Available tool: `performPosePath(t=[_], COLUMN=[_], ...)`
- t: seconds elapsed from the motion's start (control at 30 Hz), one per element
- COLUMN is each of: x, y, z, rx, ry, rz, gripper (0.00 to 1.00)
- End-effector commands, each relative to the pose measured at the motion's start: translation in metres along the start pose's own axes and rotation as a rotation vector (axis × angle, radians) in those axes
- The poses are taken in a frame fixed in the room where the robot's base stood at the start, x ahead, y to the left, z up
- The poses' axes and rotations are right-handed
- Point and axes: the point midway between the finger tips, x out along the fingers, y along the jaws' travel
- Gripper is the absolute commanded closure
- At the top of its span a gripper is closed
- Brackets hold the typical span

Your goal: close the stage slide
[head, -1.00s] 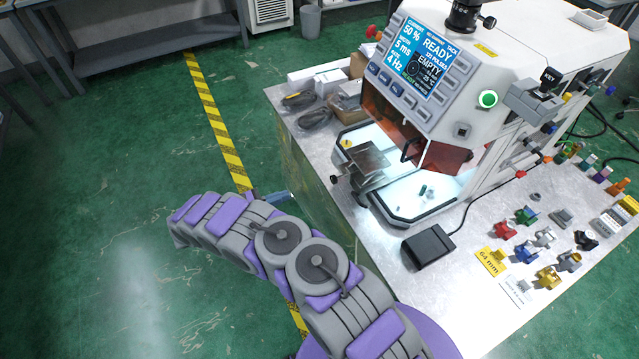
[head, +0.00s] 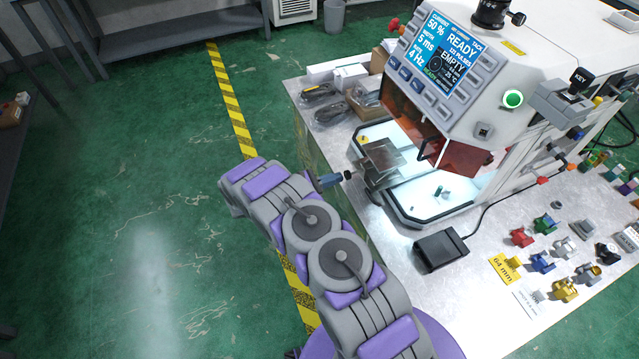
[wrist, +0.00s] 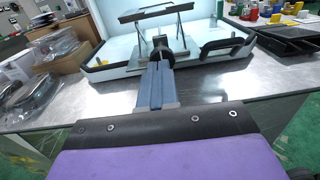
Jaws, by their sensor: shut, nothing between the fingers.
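The stage slide (head: 383,157) is a flat metal plate that sticks out of the front-left opening of the machine, above its white base tray. A dark round knob (head: 348,175) sits at its outer end. In the wrist view the knob (wrist: 161,64) is straight ahead of the fingertips, with the raised plate (wrist: 155,12) behind it. My gripper (head: 338,178) is shut and empty, its blue fingers pointing at the knob from the left. The fingertips (wrist: 157,72) are at or very close to the knob; I cannot tell whether they touch.
The machine (head: 490,90) has a screen reading READY and EMPTY. A black pedal (head: 440,250) lies right of the slide on the bench (head: 480,300). Bagged cables and boxes (head: 335,92) lie behind it. Coloured clamps stand at the right. The green floor at left is clear.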

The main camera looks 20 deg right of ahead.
Motion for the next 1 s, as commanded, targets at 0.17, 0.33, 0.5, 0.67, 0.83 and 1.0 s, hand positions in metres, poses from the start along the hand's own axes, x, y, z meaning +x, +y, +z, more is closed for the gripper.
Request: performPosePath(t=[0.17, 0.33, 0.5, 0.67, 0.83, 1.0], x=[0.006, 0.007, 0.007, 0.019, 0.053, 0.097], y=[0.001, 0.001, 0.001, 0.001, 0.001, 0.001], z=[0.000, 0.001, 0.001, 0.000, 0.000, 0.000], rx=[0.001, 0.002, 0.002, 0.002, 0.004, 0.003], ry=[0.000, 0.000, 0.000, 0.001, 0.001, -0.001], rz=[0.002, 0.002, 0.002, -0.001, -0.005, -0.006], gripper=[1.00, 1.00, 1.00, 1.00, 1.00, 1.00])
